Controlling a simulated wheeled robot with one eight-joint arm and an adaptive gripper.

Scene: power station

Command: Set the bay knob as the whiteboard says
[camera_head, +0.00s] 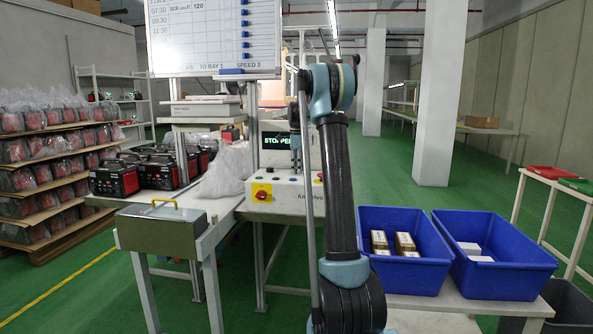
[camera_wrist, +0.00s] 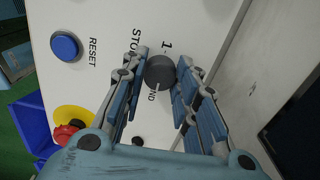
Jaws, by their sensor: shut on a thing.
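My gripper (camera_wrist: 162,62) is shut on a round dark grey knob (camera_wrist: 158,75) on the white panel, with a finger on each side. The knob's light pointer line faces the lower side of the picture, near letters ending in "ND". A "1" and partly covered "STO" lettering show beside the knob; the fingers hide the rest. In the head view, the whiteboard (camera_head: 213,40) reads "TO BAY 1" and "SPEED 3" along its bottom. The control box (camera_head: 290,200) stands below it, and its display (camera_head: 276,143) seems to read "STOPPED".
A blue button (camera_wrist: 66,46) marked "RESET" and a red stop button (camera_wrist: 68,134) on yellow sit beside the knob. Blue bins (camera_head: 405,222) (camera_head: 495,285) stand at right, a metal case (camera_head: 160,232) at left. Chargers (camera_head: 115,178) line the bench.

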